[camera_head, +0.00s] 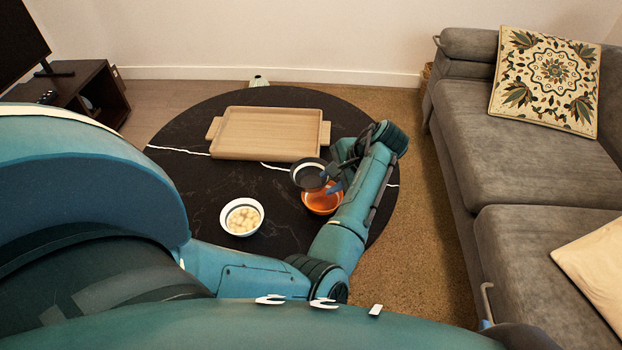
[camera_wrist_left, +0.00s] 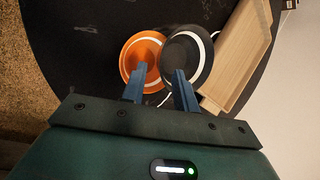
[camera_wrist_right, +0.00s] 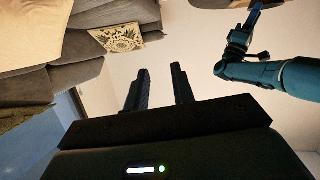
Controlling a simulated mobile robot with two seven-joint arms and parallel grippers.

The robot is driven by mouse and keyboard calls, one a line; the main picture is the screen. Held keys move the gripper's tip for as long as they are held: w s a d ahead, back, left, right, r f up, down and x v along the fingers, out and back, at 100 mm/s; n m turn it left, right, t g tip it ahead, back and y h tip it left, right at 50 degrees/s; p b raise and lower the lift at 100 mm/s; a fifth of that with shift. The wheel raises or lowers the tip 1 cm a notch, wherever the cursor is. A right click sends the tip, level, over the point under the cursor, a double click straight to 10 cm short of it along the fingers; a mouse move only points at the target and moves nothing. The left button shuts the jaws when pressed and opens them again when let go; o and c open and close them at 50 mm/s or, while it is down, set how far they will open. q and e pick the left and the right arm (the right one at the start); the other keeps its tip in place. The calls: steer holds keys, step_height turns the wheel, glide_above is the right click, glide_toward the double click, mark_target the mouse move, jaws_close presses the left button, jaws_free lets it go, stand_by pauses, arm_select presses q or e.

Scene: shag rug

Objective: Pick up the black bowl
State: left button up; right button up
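The black bowl (camera_head: 309,176), dark with a pale ring, is by the right part of the round black table. It also shows in the left wrist view (camera_wrist_left: 186,48), overlapping the edge of an orange bowl (camera_head: 321,204). My left gripper (camera_wrist_left: 160,72) is open, its blue fingers apart. In that view one finger lies over the orange bowl and the other over the black bowl, with the black bowl's near rim between them. Contact cannot be told. My right gripper (camera_wrist_right: 160,72) is open and empty, away from the table.
A wooden tray (camera_head: 270,133) lies at the back of the table (camera_head: 190,180). A white bowl of pale round pieces (camera_head: 242,217) stands at the front left. A grey sofa (camera_head: 470,110) stands to the right. The table's left part is clear.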

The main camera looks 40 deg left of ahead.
mark_target(322, 185)
arm_select(q)
steer(key=b+x, duration=0.2)
steer(key=x, duration=0.2)
steer(key=shift+s+a+f, duration=0.15)
steer(key=shift+a+f, duration=0.05)
steer(key=shift+a, duration=0.15)
steer(key=shift+a+f, duration=0.2)
arm_select(e)
steer(key=shift+w+a+n+t+y, duration=0.25)
steer(key=shift+w+n+t+y, duration=0.1)
steer(key=shift+t, duration=0.55)
arm_select(q)
jaws_close()
